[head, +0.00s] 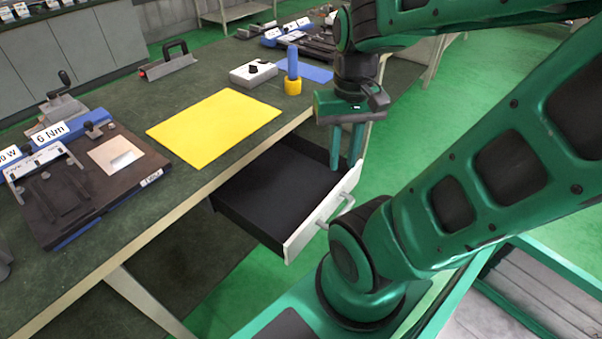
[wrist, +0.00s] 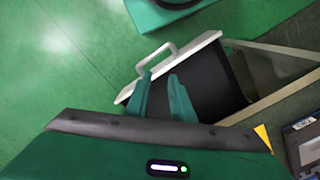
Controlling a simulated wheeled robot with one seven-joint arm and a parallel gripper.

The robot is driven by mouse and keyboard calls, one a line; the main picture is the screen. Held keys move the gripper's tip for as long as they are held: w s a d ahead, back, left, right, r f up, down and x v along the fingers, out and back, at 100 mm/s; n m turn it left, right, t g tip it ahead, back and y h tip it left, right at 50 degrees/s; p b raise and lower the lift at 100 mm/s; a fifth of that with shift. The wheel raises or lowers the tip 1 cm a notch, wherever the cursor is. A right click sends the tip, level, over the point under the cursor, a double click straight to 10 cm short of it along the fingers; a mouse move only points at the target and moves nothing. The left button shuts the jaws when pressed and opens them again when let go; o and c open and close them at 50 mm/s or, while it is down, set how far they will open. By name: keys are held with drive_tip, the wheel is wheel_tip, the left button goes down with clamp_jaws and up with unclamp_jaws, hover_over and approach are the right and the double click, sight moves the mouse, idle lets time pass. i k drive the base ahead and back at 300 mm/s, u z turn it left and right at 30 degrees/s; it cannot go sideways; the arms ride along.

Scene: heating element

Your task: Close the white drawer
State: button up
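The drawer, with its white front (head: 298,242) and black interior (head: 262,195), is pulled out from under the table. Its bar handle (head: 335,212) is on the outer face. The wrist view also shows the white front (wrist: 205,43) and handle (wrist: 150,56). My gripper (head: 344,166) points down at the far end of the drawer, close to the white front. Its fingers are apart with nothing between them. In the wrist view my gripper (wrist: 160,76) has one finger over the white front near the handle and the other over the black interior. I cannot tell whether they touch the drawer.
The dark green table (head: 215,165) holds a yellow sheet (head: 215,125), a white box (head: 253,74), a blue-and-yellow cylinder (head: 292,72) and a black fixture (head: 75,190) at left. Green floor (head: 480,90) lies open beyond the drawer.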

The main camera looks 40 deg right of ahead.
sight(282, 198)
drive_tip(key=z, duration=0.7)
drive_tip(key=k, duration=1.55)
drive_tip(key=u, duration=0.45)
drive_tip(key=i, duration=1)
drive_tip(key=z, duration=0.05)
